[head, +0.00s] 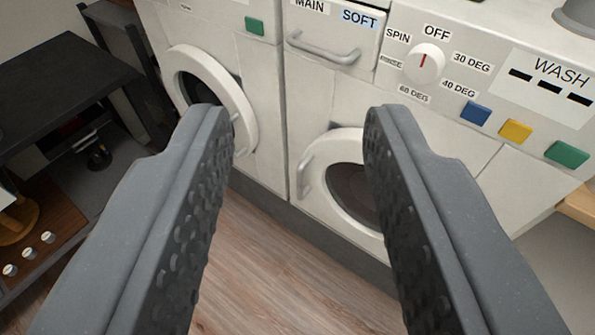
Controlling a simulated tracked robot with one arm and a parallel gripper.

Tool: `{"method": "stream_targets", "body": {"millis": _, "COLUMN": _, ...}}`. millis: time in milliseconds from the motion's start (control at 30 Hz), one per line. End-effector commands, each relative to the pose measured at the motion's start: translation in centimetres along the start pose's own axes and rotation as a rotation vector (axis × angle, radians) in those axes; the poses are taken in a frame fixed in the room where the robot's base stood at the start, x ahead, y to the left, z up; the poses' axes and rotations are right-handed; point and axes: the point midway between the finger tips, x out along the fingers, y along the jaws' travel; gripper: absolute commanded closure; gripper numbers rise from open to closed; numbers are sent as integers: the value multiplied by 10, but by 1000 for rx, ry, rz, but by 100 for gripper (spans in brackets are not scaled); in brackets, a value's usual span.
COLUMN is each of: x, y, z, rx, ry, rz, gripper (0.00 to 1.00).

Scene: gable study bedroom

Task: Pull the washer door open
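The washer (500,75) is the white machine on the right, marked WASH, with a dial, coloured buttons and a MAIN/SOFT drawer. Its round white door (340,150) with dark glass sits low on the front and looks shut; my right finger hides its right part. The door handle (304,176) is a small pale bar at the door's left edge. It shows between my fingers. My gripper (300,122) is open and empty, its two dark grey studded fingers wide apart. How far the fingertips are from the door is hard to tell.
A second white machine (264,80) stands close on the left; its round door (235,105) looks ajar, partly behind my left finger. A black table (60,85) and a shelf with small items stand at far left. Bare wood floor (260,265) lies in front of the washer.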

Motion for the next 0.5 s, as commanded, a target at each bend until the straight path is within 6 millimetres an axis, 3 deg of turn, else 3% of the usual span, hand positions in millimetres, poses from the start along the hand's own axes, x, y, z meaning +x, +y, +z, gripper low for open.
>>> {"method": "stream_targets", "body": {"millis": 167, "x": 41, "y": -14, "z": 3, "rx": 23, "ry": 4, "rz": -42, "gripper": 64}}
{"method": "stream_targets", "body": {"millis": 367, "x": 130, "y": -41, "z": 18, "rx": 98, "ry": 37, "rz": -115, "gripper": 64}}
{"method": "stream_targets", "body": {"millis": 500, "x": 192, "y": -61, "z": 39, "rx": 159, "ry": 61, "rz": -139, "gripper": 64}}
